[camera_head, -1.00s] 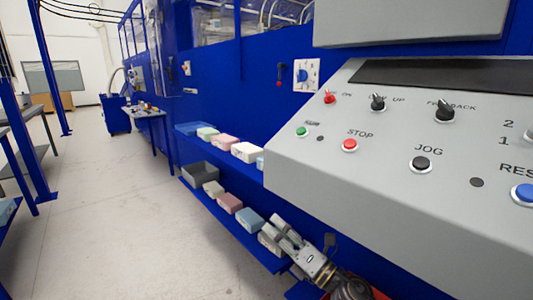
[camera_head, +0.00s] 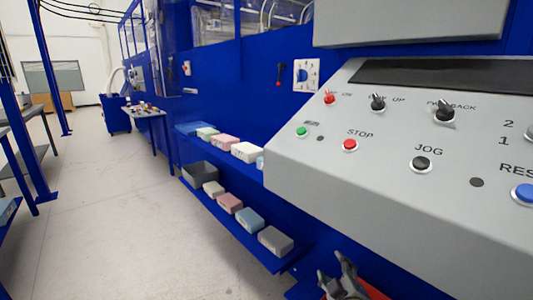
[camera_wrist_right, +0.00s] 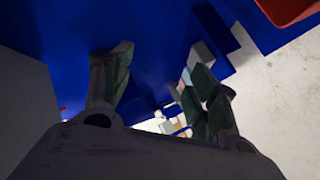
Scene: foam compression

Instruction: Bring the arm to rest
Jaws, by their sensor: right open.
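My right gripper (camera_head: 334,268) is at the bottom edge of the head view, below the grey control panel (camera_head: 400,190). Its fingers are spread and nothing is between them. In the right wrist view the two fingers (camera_wrist_right: 163,68) stand apart against the blue machine side, with no object held. The grey foam block (camera_head: 275,241) lies at the near end of the lower blue shelf, left of the gripper and apart from it. My left gripper is not in view.
The lower shelf also holds a blue block (camera_head: 250,219), a pink block (camera_head: 230,203), a beige block (camera_head: 213,188) and a dark grey bin (camera_head: 199,175). More blocks line the upper shelf. A red object (camera_wrist_right: 290,10) shows in the wrist view.

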